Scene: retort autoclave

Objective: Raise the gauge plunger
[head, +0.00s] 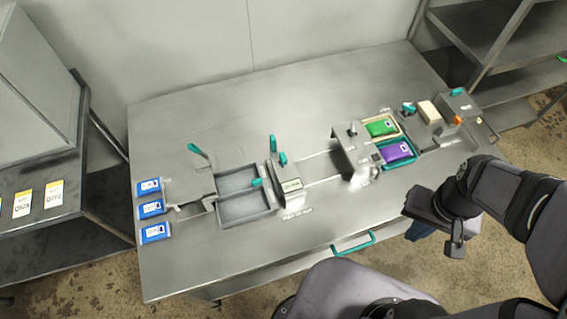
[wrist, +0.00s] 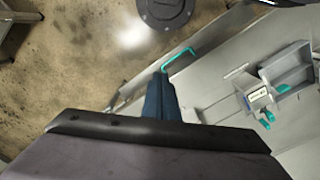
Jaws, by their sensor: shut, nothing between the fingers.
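A grey upright gauge-like station (head: 352,153) stands right of the table's middle, with a small dark knob (head: 352,130) at its top; this may be the plunger, but I cannot tell for sure. My gripper (head: 418,234) is near the table's front edge, in front of and to the right of that station, apart from it. Its blue fingers (wrist: 160,92) are shut and empty, pointing away from the wrist camera. The wrist view shows the teal drawer handle beyond the fingertips; I cannot make out the plunger there.
A green pouch (head: 381,127) and a purple pouch (head: 396,151) lie in trays beside the station. Teal levers (head: 273,146) stand by a grey bin (head: 246,218). Several blue packs (head: 150,208) lie at left. A teal handle (head: 353,243) juts from the front edge. The table's back is clear.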

